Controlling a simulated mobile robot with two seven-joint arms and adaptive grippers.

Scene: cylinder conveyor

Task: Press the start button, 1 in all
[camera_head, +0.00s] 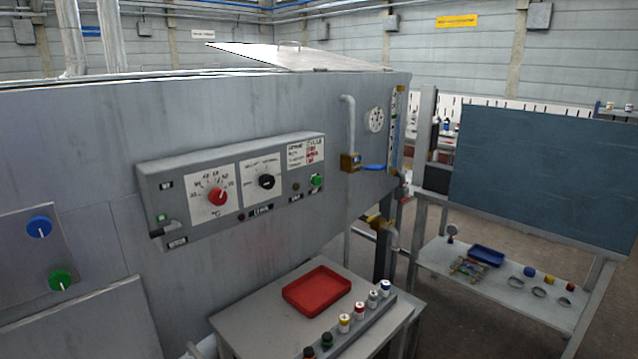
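A grey control panel (232,219) is fixed to the side of a large grey metal machine. A small green button (316,181) sits at the panel's lower right, below a label with red and black print; it is probably the start button, but its lettering is too small to read. A red knob (217,196) with a temperature scale and a black knob (266,182) are to its left. A small green part (162,218) is at the panel's lower left, above a black lever-like handle. Neither of my grippers is visible.
A grey table (246,321) below the panel holds a red tray (317,290) and a row of small capped bottles (359,311). Blue and green knobs are at the far left. A pipe with a brass valve (350,162) stands right of the panel. The panel's front is unobstructed.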

